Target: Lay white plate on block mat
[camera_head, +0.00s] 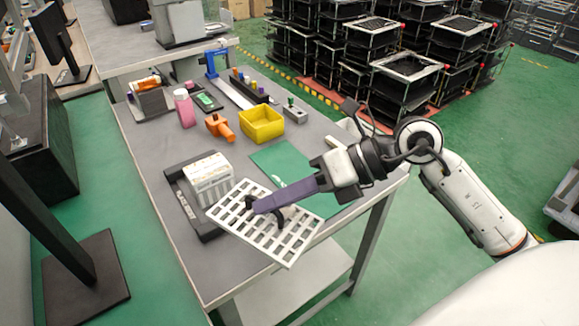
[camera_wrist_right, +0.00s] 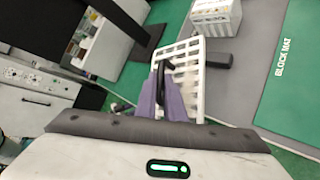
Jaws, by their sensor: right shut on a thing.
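The white plate (camera_head: 262,234), a flat slotted grid, is in my right gripper (camera_head: 266,208), whose purple fingers are shut on it. It hangs tilted over the table's near edge, in front of the green block mat (camera_head: 285,161). The gripper's arm and the plate hide part of the mat. In the right wrist view the plate (camera_wrist_right: 187,50) is beyond my fingers (camera_wrist_right: 160,82), and the mat (camera_wrist_right: 292,85), lettered BLOCK MAT, lies to the right, apart from the plate. My left gripper is not in view.
A black tray (camera_head: 183,203) with a white ribbed block (camera_head: 208,172) stands left of the plate, close to it. A yellow bin (camera_head: 261,123), an orange tool (camera_head: 219,127) and a pink bottle (camera_head: 184,107) stand behind. The bare mat surface shows beside my arm.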

